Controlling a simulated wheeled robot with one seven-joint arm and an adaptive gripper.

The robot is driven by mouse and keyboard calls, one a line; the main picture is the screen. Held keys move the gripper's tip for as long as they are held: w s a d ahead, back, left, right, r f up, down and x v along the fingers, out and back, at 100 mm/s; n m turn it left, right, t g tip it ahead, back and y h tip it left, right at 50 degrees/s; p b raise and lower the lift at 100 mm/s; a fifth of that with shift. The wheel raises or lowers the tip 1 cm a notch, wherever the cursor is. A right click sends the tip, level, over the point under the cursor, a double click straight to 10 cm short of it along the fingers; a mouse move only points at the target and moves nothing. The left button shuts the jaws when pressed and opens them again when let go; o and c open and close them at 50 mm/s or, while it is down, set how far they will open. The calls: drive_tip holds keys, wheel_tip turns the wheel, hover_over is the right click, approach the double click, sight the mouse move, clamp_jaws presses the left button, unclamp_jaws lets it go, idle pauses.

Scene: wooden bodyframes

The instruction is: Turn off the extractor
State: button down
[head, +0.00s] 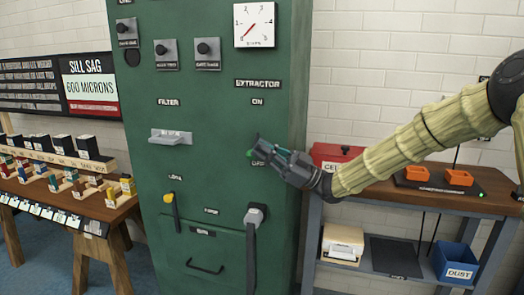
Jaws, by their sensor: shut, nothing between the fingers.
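The extractor control is on the right side of a tall green cabinet (207,95), under the label EXTRACTOR (258,84). An ON label (257,101) sits just below that, and a partly covered label lies lower, behind my gripper. My gripper (256,147) is shut and empty, in front of the cabinet at the control's lower end. A small green part (250,153) shows beside the fingertips. The fingers hide most of the control, so I cannot tell its position or whether they touch it.
A FILTER handle (171,137), a yellow lever (170,204) and a grey hose fitting (255,214) are on the cabinet. A gauge (254,25) is above. A workbench with orange trays (417,174) stands right, a wooden table (75,210) left.

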drive_tip(key=w+b+v, duration=0.1)
drive_tip(key=b+v, duration=0.1)
drive_tip(key=v, duration=0.7)
drive_tip(key=shift+s+d, duration=0.3)
drive_tip(key=shift+s, duration=0.05)
